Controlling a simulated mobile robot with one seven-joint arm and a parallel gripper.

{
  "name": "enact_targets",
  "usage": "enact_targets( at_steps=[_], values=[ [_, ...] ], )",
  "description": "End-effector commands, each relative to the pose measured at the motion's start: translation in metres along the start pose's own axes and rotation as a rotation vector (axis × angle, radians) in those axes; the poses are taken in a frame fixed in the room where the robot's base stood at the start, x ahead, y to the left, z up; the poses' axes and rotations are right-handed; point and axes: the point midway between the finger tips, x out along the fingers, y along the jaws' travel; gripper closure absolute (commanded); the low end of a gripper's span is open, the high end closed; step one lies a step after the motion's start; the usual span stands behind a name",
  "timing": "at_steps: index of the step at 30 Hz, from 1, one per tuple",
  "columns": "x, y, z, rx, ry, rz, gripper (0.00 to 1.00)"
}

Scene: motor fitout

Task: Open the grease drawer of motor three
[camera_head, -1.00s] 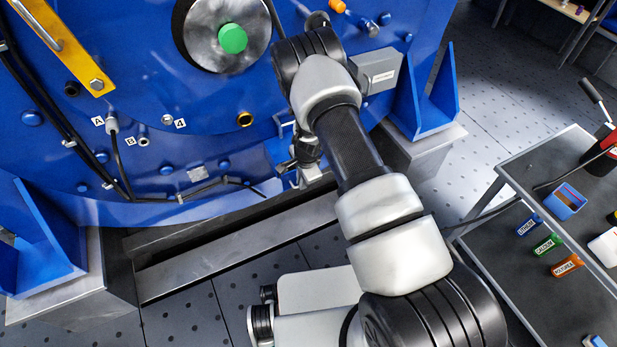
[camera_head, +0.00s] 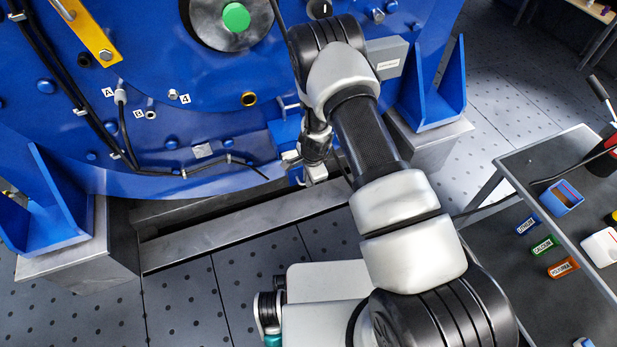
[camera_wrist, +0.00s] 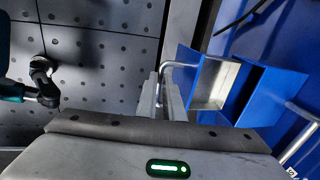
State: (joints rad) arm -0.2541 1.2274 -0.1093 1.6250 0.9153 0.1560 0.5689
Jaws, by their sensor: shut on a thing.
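The blue motor (camera_head: 225,120) fills the upper left of the head view. A blue drawer (camera_head: 284,133) stands out from its lower right front. In the wrist view the drawer (camera_wrist: 245,90) shows its open top and a pale metal inside (camera_wrist: 214,84). Its silver bar handle (camera_wrist: 182,65) is at the drawer's front. My gripper (camera_head: 305,168) is at the drawer's front, below it in the head view. In the wrist view my gripper (camera_wrist: 162,97) is shut on the handle. My wrist partly hides the drawer in the head view.
Another silver bar (camera_wrist: 303,112) is at the right of the wrist view. A metal beam (camera_head: 240,228) runs below the motor. A blue bracket (camera_head: 437,95) stands right of my arm. A grey cart (camera_head: 500,270) with labelled tubes is at the right. Floor is clear at lower left.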

Motion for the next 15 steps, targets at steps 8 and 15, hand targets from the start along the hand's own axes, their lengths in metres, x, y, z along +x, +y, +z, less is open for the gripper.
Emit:
enact_targets(
  at_steps=[8,15],
  values=[
    [0.0000,-0.0007,-0.0009,0.000,0.002,-0.002,0.74],
    [-0.0028,-0.0011,-0.0002,0.000,0.001,-0.002,0.74]
  ],
)
